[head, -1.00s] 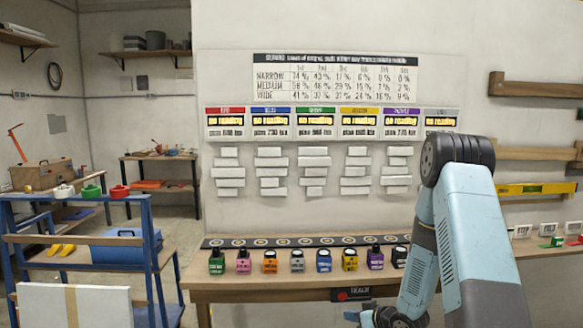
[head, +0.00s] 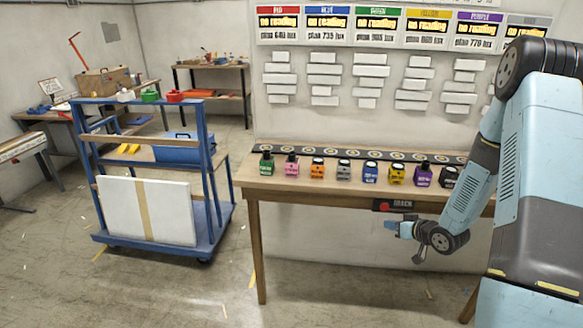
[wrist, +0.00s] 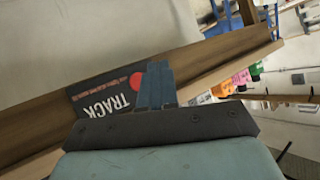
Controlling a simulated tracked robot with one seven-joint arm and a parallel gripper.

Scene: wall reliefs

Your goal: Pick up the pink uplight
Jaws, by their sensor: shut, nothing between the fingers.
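The pink uplight (head: 291,164) stands upright on the wooden table, second from the left in a row of coloured uplights. It also shows small in the wrist view (wrist: 241,78), between the green and orange ones. My gripper (head: 392,228) is in front of the table's front edge and below its top, to the right of the pink uplight and well apart from it. In the wrist view my fingers (wrist: 160,85) are together, with nothing between them, in front of the TRACK label.
The row also holds green (head: 266,164), orange (head: 317,168), grey, blue, yellow, purple and black uplights. A dark track strip (head: 300,152) lies behind them. A TRACK panel (head: 393,205) hangs on the table's front edge. A blue cart (head: 215,215) stands left of the table, with floor between.

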